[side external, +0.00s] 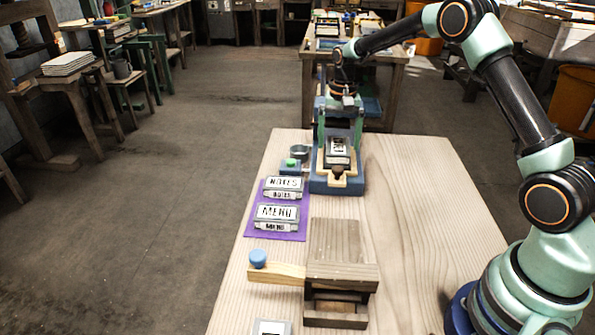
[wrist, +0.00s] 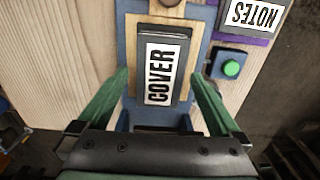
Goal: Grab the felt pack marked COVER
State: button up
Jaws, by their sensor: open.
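The felt pack marked COVER (wrist: 163,68) is a dark grey block with a white label. It rests in a wooden mould on a blue stand (side external: 336,186) at the table's far end; it also shows in the side external view (side external: 338,150). My gripper (wrist: 158,85) is open, with its green fingers on either side of the pack in the wrist view and visible gaps between. In the side external view my gripper (side external: 340,112) is above and behind the pack. Whether the fingertips are level with the pack is hard to tell.
Packs marked NOTES (side external: 283,187) and MENU (side external: 277,217) lie on a purple mat (side external: 249,222). A green button box (side external: 291,167) and a small round cup (side external: 299,152) stand left of the mould. A wooden press (side external: 342,258) with a blue-knobbed handle (side external: 258,258) is nearer. The table's right side is clear.

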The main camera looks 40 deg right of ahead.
jog(key=shift+f, duration=0.35)
jog(key=c, duration=1.4)
jog(key=shift+r, duration=0.15)
